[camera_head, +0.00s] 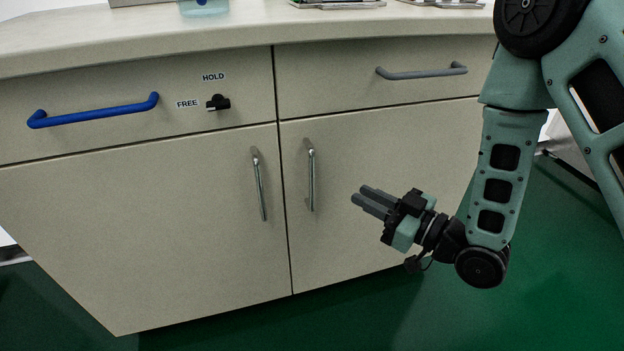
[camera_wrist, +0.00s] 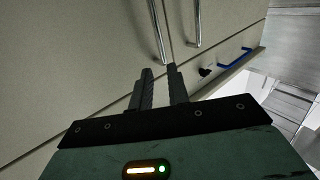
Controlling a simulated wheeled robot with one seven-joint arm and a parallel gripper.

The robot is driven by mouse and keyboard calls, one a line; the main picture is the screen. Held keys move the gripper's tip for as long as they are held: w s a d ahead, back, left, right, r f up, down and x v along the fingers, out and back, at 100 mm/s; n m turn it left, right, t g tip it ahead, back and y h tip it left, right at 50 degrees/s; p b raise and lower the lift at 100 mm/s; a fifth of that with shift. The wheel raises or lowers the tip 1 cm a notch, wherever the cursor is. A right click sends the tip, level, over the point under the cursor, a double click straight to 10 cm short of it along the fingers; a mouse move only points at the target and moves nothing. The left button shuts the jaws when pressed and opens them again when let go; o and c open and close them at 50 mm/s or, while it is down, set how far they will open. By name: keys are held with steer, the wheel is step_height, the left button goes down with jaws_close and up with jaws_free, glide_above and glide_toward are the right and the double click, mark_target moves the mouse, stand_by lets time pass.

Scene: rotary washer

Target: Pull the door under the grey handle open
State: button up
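The grey handle (camera_head: 421,72) is a horizontal bar on the right drawer. The door (camera_head: 380,150) under it is shut, flush with the cabinet front. It has a vertical metal handle (camera_head: 311,178) near its left edge, which also shows in the wrist view (camera_wrist: 157,30). My gripper (camera_head: 360,197) is in front of this door, to the right of the metal handle and apart from it. In the wrist view, my gripper (camera_wrist: 161,70) has a gap between its fingers, and nothing is held. The fingertips appear close to one end of that handle there; the depth gap is unclear.
The left door (camera_head: 150,220) has its own metal handle (camera_head: 259,185) close by. Above it, a drawer bears a blue handle (camera_head: 93,110) and a black knob (camera_head: 217,103) beside HOLD and FREE labels. A worktop (camera_head: 250,25) overhangs the drawers. The green floor (camera_head: 400,310) is clear.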

steer(key=b+x, duration=0.7)
steer(key=x, duration=0.7)
jaws_close()
